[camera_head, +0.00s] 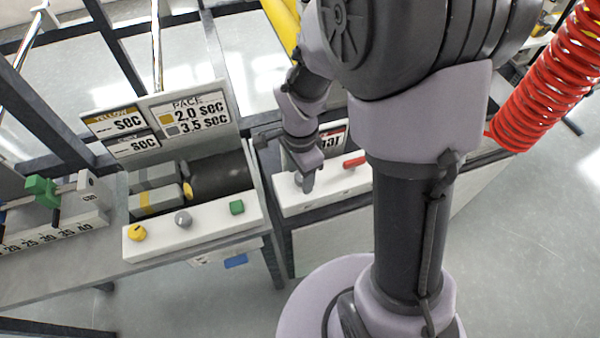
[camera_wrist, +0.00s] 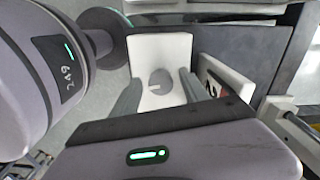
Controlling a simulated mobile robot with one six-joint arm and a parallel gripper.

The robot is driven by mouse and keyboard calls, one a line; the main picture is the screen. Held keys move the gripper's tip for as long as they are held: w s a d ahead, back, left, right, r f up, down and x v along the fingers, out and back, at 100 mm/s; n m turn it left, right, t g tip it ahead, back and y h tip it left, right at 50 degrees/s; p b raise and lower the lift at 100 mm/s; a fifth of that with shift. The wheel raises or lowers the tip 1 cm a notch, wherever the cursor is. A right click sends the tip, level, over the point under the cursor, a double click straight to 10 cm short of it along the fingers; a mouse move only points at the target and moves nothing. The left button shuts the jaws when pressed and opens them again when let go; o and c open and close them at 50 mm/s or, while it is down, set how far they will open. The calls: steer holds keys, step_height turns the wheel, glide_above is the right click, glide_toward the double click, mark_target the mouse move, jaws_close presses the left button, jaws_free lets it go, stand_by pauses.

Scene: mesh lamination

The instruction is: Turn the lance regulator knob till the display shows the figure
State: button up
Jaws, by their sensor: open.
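The lance regulator is a white box (camera_head: 328,193) below the middle of the head view, partly behind my arm. Its display (camera_head: 334,138) is mostly hidden by my wrist; only the end of the text, apparently "bar", shows. In the wrist view the grey round knob (camera_wrist: 160,81), with a slot-like mark, sits on the white face. My gripper (camera_wrist: 159,77) is open, with one finger on each side of the knob; I cannot tell whether they touch it. In the head view my gripper (camera_head: 306,182) points down at the box. The display (camera_wrist: 213,90) is edge-on in the wrist view, its figure unreadable.
A red lever (camera_head: 354,162) is on the box right of the knob. To the left stands a white panel (camera_head: 205,226) with yellow, grey and green controls, below a "PACE" sign (camera_head: 190,112). A red coiled hose (camera_head: 545,85) hangs at right.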

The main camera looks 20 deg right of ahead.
jaws_close()
steer(key=shift+n, duration=0.3)
steer(key=n+p, duration=0.1)
steer(key=n, duration=0.5)
steer(key=shift+r, duration=0.1)
steer(key=n+p, duration=0.1)
steer(key=n, duration=0.5)
steer(key=shift+s+d+n, duration=0.1)
steer(key=shift+d+n, duration=0.05)
steer(key=shift+n, duration=0.15)
stand_by(0.5)
jaws_free()
